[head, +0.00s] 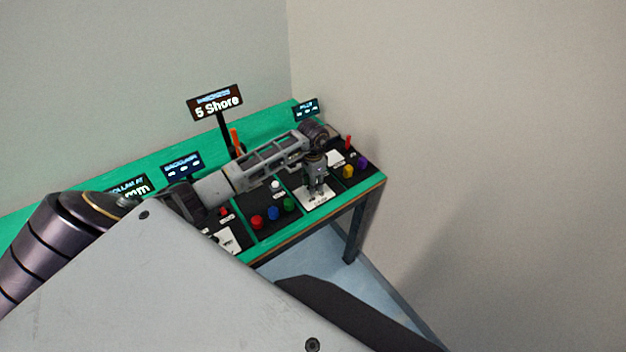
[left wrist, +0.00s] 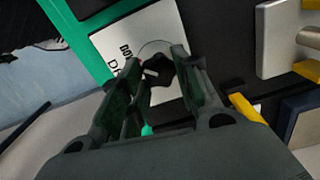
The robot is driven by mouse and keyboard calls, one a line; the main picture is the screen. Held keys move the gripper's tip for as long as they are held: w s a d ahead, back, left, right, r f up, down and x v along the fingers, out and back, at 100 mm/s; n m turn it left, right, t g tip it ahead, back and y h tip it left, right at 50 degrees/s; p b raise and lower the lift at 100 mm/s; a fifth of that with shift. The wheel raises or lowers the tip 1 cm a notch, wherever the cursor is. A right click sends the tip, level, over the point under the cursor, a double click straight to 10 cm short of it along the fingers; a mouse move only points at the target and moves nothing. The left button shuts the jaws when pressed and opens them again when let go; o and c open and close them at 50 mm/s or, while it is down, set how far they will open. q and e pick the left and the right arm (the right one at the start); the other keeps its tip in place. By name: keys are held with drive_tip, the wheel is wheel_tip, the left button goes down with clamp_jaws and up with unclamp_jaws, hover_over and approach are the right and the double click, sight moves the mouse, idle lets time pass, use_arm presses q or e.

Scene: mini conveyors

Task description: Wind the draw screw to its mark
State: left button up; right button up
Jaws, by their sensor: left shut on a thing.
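The draw screw is a small black lobed knob (left wrist: 158,71) on a white card (left wrist: 112,42) in the left wrist view. Part of the card's lettering shows, and a thin curved line runs around the knob. My left gripper (left wrist: 160,62) is shut on the knob, one finger on either side. In the head view my left gripper (head: 317,190) points down onto the white card (head: 309,205) near the table's front edge, and it hides the knob. I cannot make out the mark. My right gripper is not in view.
Red (head: 257,222), blue (head: 272,213) and green (head: 289,204) buttons lie left of the gripper. A sign reading "5 Shore" (head: 216,104) stands behind. The green table (head: 371,186) ends at right.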

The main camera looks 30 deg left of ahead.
use_arm(q)
drive_tip(key=shift+r+n+p, duration=0.15)
drive_tip(key=shift+n+p, duration=0.65)
drive_tip(key=shift+p, duration=0.2)
drive_tip(key=shift+n+p, duration=0.3)
drive_tip(key=shift+p, duration=0.1)
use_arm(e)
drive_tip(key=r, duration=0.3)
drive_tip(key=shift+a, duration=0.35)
use_arm(q)
drive_tip(key=shift+a, duration=0.1)
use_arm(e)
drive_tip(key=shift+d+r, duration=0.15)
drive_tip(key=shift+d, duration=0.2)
use_arm(q)
drive_tip(key=o, duration=1)
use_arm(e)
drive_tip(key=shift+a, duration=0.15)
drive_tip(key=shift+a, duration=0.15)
use_arm(q)
wheel_tip(320, 180, up, 12)
